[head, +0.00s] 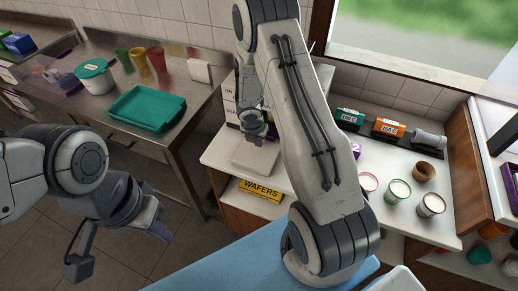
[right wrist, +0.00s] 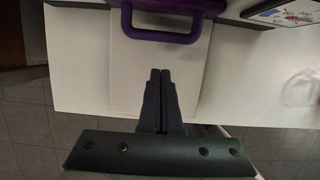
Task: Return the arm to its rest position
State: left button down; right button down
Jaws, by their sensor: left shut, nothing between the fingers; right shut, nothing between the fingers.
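My left gripper (head: 158,231) is shut and empty. It hangs at the lower left of the head view, over the tiled floor and apart from the tables. My right arm rises through the middle of the head view. Its gripper (head: 262,138) shows small behind the arm, over the left part of the white counter (head: 219,153). In the right wrist view the right gripper's two fingers (right wrist: 159,75) are together with nothing between them. They point toward a purple handle (right wrist: 163,37) and appear apart from it.
A steel table (head: 182,75) at left bears a teal tray (head: 147,108), a lidded tub (head: 95,78) and coloured cups (head: 156,60). The white counter holds several cups (head: 398,190) and labelled boxes (head: 388,128). A yellow wafers box (head: 262,190) sits on the shelf below. Open floor lies left.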

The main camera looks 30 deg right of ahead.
jog(key=p+v, duration=0.4)
jog(key=v, duration=0.6)
jog(key=shift+s+a+p, duration=0.15)
jog(key=shift+a+p, duration=0.1)
jog(key=shift+p, duration=0.15)
